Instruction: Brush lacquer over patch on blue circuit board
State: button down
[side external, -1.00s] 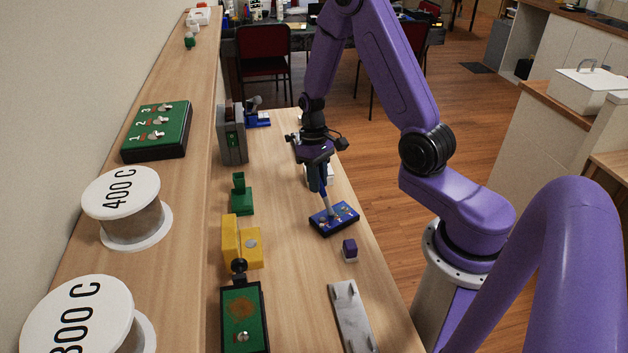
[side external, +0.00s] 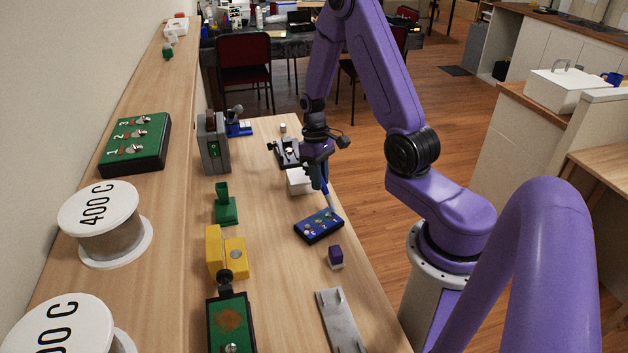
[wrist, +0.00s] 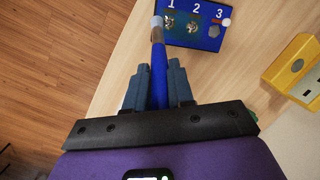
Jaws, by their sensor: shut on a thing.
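The blue circuit board (side external: 318,228) lies flat on the bench. I cannot tell whether the tip touches the board.
A small purple-and-white block (side external: 335,256) and a grey metal plate (side external: 341,320) lie nearer the camera. A yellow holder (side external: 228,252), a green block (side external: 226,206) and a grey device (side external: 214,143) stand left of the board. A white box (side external: 299,181) sits behind it. Bench between is clear.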

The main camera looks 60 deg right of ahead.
jog(key=shift+s+a+v, duration=0.15)
jog(key=shift+v, duration=0.85)
jog(key=shift+s+a+v, duration=0.1)
jog(key=shift+s+v, duration=0.1)
jog(key=shift+v, duration=0.75)
jog(key=shift+s+a+v, duration=0.15)
jog(key=shift+v, duration=0.85)
jog(key=shift+r, duration=0.15)
jog(key=shift+s+v, duration=0.1)
jog(key=shift+v, duration=0.6)
jog(key=shift+s+v, duration=0.15)
jog(key=shift+v, duration=0.6)
jog(key=shift+a, duration=0.2)
jog(key=shift+x, duration=0.85)
jog(key=shift+r, duration=0.15)
